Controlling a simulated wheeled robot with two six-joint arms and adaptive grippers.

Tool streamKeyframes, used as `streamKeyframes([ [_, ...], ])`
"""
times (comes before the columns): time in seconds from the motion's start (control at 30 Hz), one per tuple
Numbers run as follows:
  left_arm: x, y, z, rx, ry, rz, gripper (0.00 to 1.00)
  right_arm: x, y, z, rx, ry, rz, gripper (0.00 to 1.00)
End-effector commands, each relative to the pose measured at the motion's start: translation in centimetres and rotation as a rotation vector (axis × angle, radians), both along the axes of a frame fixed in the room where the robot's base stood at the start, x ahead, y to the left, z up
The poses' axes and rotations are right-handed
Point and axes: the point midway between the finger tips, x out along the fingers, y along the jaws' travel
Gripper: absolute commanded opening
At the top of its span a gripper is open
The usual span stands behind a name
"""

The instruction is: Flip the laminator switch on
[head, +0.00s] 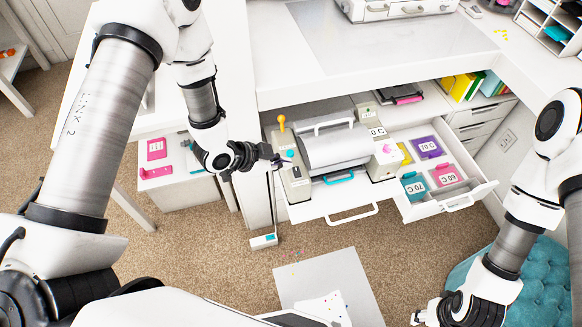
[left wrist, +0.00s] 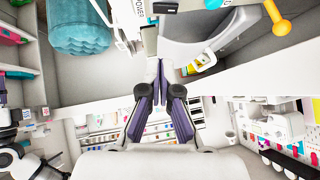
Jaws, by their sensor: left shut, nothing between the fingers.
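The laminator (head: 335,150) has a grey rounded cover and white end panels, and sits on a pulled-out shelf. Its left panel carries a yellow-knobbed lever (head: 281,122) and a teal button (head: 290,153). My left gripper (head: 277,161) is shut and empty, beside this left panel; I cannot tell whether it touches. In the left wrist view, the shut fingertips (left wrist: 160,66) are close to a narrow grey piece (left wrist: 150,41) below a label reading POWER (left wrist: 141,8). The yellow knob (left wrist: 278,22) is at upper right. My right gripper (head: 430,312) is low at right, away from the laminator, its fingers unclear.
An open drawer (head: 441,209) with colored temperature cards is right of the laminator. The shelf's white handle (head: 352,215) sticks out in front. A small white box (head: 264,241) hangs on a cord at left. A teal tufted seat (head: 535,285) stands at lower right.

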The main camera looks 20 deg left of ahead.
Motion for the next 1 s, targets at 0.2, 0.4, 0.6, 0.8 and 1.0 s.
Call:
streamKeyframes([
  [0.2,-2.3,2.3,2.9,-0.003,-0.003,0.004,0.00,0.1,0.0,-1.1,0.000,-0.002,0.000,0.40],
  [0.4,-3.1,2.9,3.9,-0.002,0.000,-0.001,0.00,0.1,0.0,-1.2,0.000,-0.002,0.000,0.40],
  [0.6,-3.1,2.9,3.9,-0.001,0.000,-0.002,0.00,0.1,0.0,-1.1,0.000,-0.001,0.000,0.40],
  [0.8,-4.1,2.9,3.2,-0.017,0.083,0.024,0.00,0.1,0.0,-1.2,0.000,-0.002,0.000,0.40],
  [1.0,-7.3,3.2,-0.1,-0.008,0.284,0.022,0.00,0.1,0.0,-6.8,0.000,-0.002,0.000,0.40],
])
